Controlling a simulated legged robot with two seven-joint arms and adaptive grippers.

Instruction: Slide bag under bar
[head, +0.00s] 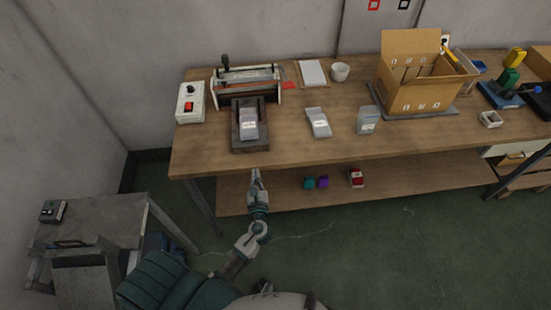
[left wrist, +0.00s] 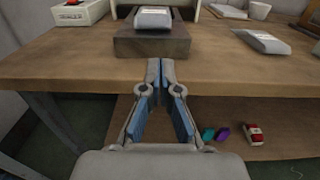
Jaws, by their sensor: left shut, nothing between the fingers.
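A grey bag with a white label (head: 249,124) lies in a dark tray-like block (head: 236,138) on the wooden table, in front of the sealer with its bar (head: 249,75). The bag also shows in the left wrist view (left wrist: 153,18), on top of the block (left wrist: 130,45). The bag is apart from the bar. My left gripper (head: 255,172) is at the table's front edge, short of the block, shut and empty. Its fingertips (left wrist: 160,65) meet in the left wrist view. My right gripper is not in view.
A white control box with a red button (head: 189,105) stands left of the sealer. Another bag (head: 318,121), a clear container (head: 368,119) and an open cardboard box (head: 418,85) stand to the right. A lower shelf (head: 280,200) holds small coloured items.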

